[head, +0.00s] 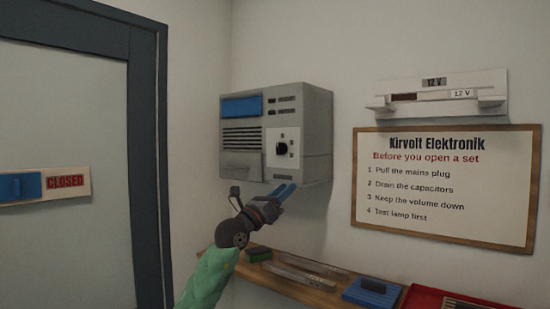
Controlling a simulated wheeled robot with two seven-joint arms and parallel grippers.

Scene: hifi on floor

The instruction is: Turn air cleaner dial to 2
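The air cleaner (256,165) is a grey box on the wall with a blue panel, a vent grille and small dark slots. Its dial (282,148) is a dark knob on a pale plate on the right of the front face. The numbers around the dial are too small to read. My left gripper (285,190) has blue fingers and is just below the dial, near the box's lower edge, apart from the dial. The fingers look close together, but whether they are open or shut is unclear. My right gripper is not in view.
A wooden shelf (300,281) below holds metal strips, a green-topped block (258,254) and a blue block (372,293). A red tray (424,300) is at lower right. A sign board (445,220) and a 12 V wall bracket (442,110) hang right. A dark-framed door is left.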

